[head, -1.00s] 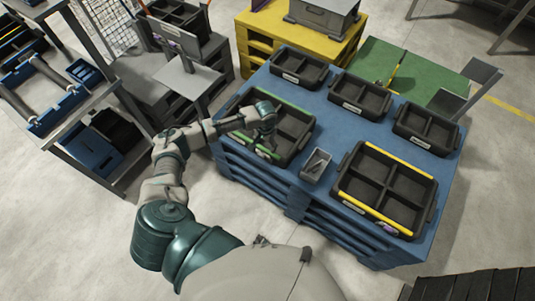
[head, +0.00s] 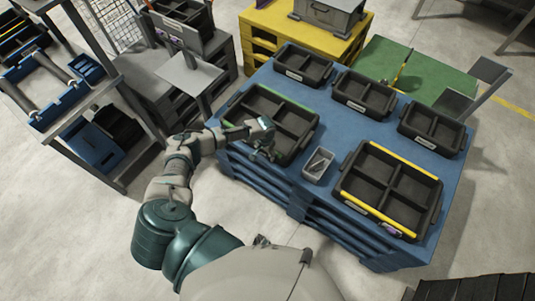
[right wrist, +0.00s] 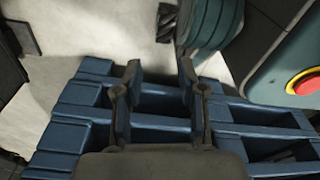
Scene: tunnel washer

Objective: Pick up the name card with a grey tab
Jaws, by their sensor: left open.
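In the head view my left gripper (head: 262,153) is open at the front wall of the black crate with green edges (head: 294,106). It hides part of that front wall. I cannot make out a name card with a grey tab; one at the gripper would be too small or hidden. A small grey tray (head: 319,165) to the right of the gripper holds small items I cannot identify. In the right wrist view my right gripper (right wrist: 161,92) is open, its two fingers apart with nothing between them, above a blue pallet (right wrist: 75,125).
The blue pallet stack (head: 335,130) also carries a black crate with yellow edges (head: 391,190) and three smaller black bins, one at the far left (head: 303,65). A yellow pallet (head: 260,40) stands behind. A grey post with a flat plate (head: 190,72) stands to the left.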

